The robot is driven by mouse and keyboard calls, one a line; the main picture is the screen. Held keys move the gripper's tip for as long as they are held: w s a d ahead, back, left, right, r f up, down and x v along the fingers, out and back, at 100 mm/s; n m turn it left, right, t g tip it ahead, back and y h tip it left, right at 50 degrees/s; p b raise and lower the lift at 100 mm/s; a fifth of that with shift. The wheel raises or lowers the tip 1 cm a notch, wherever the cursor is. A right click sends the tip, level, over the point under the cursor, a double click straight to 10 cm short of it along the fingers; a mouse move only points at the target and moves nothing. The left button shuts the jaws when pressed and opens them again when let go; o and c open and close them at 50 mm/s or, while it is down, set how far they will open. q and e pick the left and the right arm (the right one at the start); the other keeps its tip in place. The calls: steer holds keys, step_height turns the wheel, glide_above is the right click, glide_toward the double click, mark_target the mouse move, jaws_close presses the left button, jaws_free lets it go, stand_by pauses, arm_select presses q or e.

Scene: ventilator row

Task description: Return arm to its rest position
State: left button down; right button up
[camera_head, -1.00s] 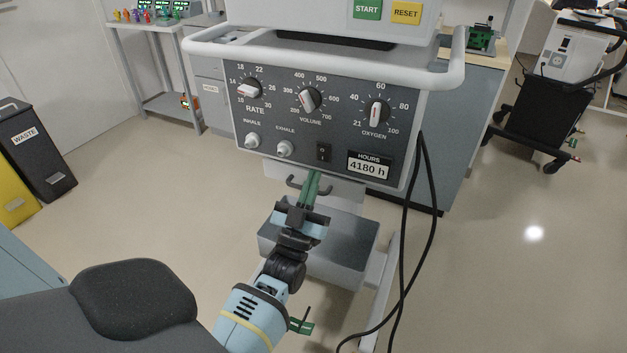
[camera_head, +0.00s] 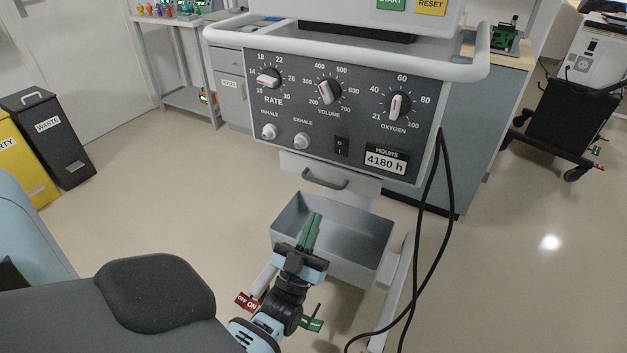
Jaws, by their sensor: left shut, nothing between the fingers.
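My left gripper (camera_head: 312,222) has green fingers that are shut with nothing between them. It is in front of and over the open grey bin (camera_head: 350,240) low on the ventilator, below the drawer handle (camera_head: 325,180) and apart from the panel. The ventilator's control panel (camera_head: 340,112) shows rate (camera_head: 268,79), volume (camera_head: 328,91) and oxygen (camera_head: 397,105) knobs, a black rocker switch (camera_head: 342,146) and an hours display reading 4180 h (camera_head: 386,161). My right gripper is not in view.
A white rail (camera_head: 340,58) runs around the ventilator top. Black cables (camera_head: 447,220) hang at its right. A red on/off tag (camera_head: 247,302) shows beside my arm. Black waste (camera_head: 50,140) and yellow (camera_head: 22,165) bins stand at the left. Open floor lies at the right.

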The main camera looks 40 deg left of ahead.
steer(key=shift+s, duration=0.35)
